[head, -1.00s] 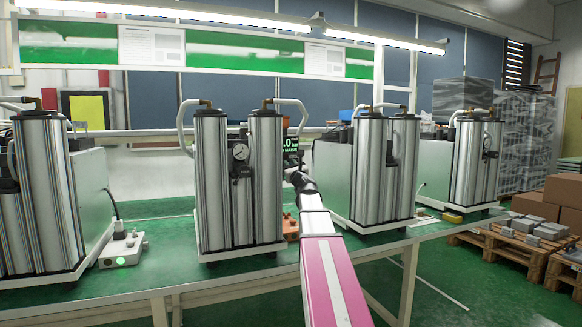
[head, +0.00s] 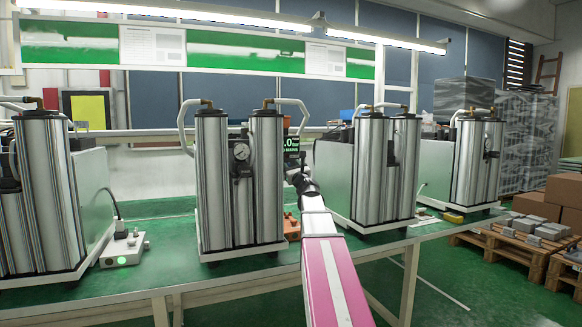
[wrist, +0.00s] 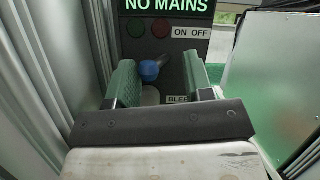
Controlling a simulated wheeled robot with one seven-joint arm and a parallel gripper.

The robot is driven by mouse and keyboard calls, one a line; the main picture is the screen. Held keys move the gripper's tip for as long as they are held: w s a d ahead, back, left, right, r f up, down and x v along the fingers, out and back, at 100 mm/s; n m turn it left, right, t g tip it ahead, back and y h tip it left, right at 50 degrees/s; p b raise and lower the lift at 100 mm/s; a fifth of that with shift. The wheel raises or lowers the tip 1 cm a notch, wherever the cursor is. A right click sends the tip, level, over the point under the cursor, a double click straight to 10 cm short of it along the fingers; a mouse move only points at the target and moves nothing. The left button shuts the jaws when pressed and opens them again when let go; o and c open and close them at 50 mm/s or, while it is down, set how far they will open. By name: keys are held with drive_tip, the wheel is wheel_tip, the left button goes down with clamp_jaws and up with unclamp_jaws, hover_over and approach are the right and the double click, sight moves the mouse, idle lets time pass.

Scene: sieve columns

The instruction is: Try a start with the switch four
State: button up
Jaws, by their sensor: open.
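In the wrist view a dark control panel (wrist: 228,18) carries a lit display (wrist: 166,5) reading "NO MAINS". Below it are a dark green button (wrist: 136,27) and a red button (wrist: 160,28), with an "ON OFF" label to their right. A blue-tipped lever (wrist: 150,70) sits lower, above a partly hidden label starting "BLEE". My gripper (wrist: 159,64) is open and empty, its green-padded fingers on either side of the blue tip in the picture; I cannot tell if they touch it. In the head view my gripper is small beside the second column unit (head: 212,185). No switch marked four is readable.
White switch box (head: 124,246) with a green light stands left on the green bench (head: 165,268). An orange box (head: 291,228) is behind my arm, a yellow one (head: 453,217) further right. Another column unit (head: 385,170) stands close to the right of my arm. Silver walls flank my gripper.

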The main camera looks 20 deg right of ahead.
drive_tip(key=v, duration=0.9)
drive_tip(key=shift+s, duration=0.3)
drive_tip(key=shift+s+f, duration=0.1)
